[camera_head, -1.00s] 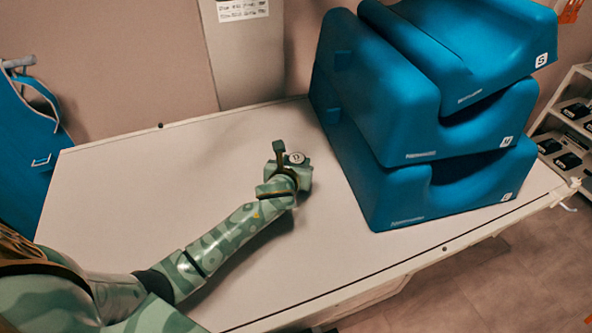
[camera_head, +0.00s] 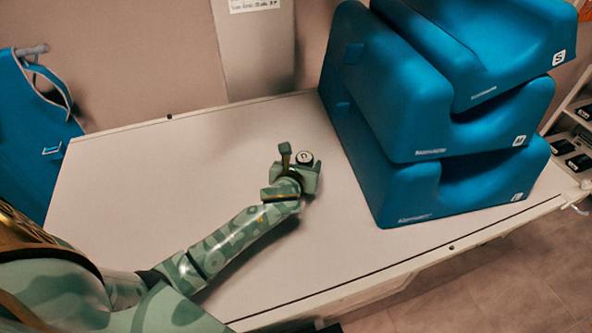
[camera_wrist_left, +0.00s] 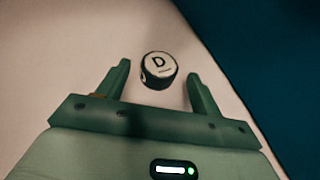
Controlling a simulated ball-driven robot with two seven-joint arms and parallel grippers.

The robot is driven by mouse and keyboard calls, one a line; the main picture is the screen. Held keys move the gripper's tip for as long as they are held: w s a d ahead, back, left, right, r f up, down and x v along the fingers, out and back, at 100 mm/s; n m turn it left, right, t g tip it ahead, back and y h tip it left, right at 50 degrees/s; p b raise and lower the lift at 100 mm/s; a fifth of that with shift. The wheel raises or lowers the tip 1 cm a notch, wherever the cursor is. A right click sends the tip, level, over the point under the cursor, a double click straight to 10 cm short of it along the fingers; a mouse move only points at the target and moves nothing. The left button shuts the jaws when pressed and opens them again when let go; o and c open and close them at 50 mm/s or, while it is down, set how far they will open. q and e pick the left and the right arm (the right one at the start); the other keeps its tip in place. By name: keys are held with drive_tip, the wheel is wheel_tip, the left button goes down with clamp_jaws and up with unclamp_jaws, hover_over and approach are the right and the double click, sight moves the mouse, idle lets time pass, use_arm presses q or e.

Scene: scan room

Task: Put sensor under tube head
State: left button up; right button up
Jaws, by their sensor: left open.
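The sensor looks to be the small round black puck with a white top marked "D" (camera_head: 304,158). It sits on the white table, just beyond my left gripper (camera_head: 299,160). In the left wrist view the puck (camera_wrist_left: 158,66) lies between and slightly ahead of the two open fingertips (camera_wrist_left: 158,70), with a gap on each side. My left gripper is open and empty, low over the table. The tube head is not in view. My right gripper is not in view.
A stack of blue foam blocks (camera_head: 400,120) stands on the table (camera_head: 150,200) close to the right of the puck. A blue apron (camera_head: 35,130) hangs at the left. A shelf with dark items (camera_head: 570,150) is at the far right. The table's left half is clear.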

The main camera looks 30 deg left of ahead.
use_arm(q)
drive_tip(key=p+v, duration=0.2)
drive_tip(key=v, duration=0.7)
drive_tip(key=shift+r+p, duration=0.1)
drive_tip(key=shift+p, duration=0.2)
drive_tip(key=shift+s+d+r, duration=0.1)
drive_tip(key=shift+s+r, duration=0.05)
drive_tip(key=shift+s, duration=0.35)
